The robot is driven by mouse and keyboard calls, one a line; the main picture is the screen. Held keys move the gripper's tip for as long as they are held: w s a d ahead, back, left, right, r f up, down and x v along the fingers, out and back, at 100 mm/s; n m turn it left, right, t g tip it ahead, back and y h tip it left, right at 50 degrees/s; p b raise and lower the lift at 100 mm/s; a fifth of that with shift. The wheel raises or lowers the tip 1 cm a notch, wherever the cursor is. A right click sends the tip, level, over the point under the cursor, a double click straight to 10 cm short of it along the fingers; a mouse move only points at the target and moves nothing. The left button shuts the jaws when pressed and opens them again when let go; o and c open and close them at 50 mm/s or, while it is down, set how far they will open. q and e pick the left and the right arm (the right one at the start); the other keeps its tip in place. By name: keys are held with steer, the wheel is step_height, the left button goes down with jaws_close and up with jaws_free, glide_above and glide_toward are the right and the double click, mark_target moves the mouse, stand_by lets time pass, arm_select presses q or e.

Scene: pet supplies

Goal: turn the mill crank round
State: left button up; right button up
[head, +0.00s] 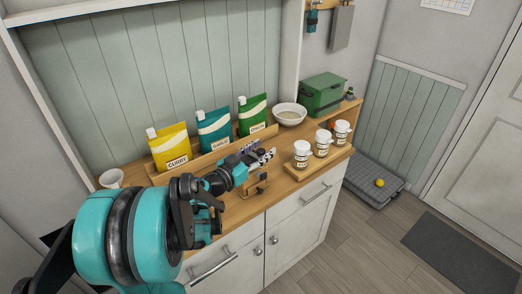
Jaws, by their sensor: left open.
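My left gripper (261,154) is open over the wooden counter, with its arm coming in from the lower left. Just below and beside its fingers is a small brown and dark thing (257,188), which may be part of the mill. The gripper and arm cover much of that spot, so I cannot make out the crank clearly or tell whether a finger touches it. My right gripper is not in view.
Yellow (171,148), teal (214,130) and green (252,115) pouches stand in a wooden rack behind the gripper. A white bowl (289,114) and green box (322,94) are at the back right. Lidded jars (322,142) stand on a wooden tray to the right.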

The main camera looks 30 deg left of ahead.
arm_select(q)
steer(key=shift+s, duration=0.15)
steer(key=s+a, duration=0.2)
steer(key=s, duration=0.9)
steer(key=shift+s, duration=0.3)
steer(key=shift+w+a, duration=0.1)
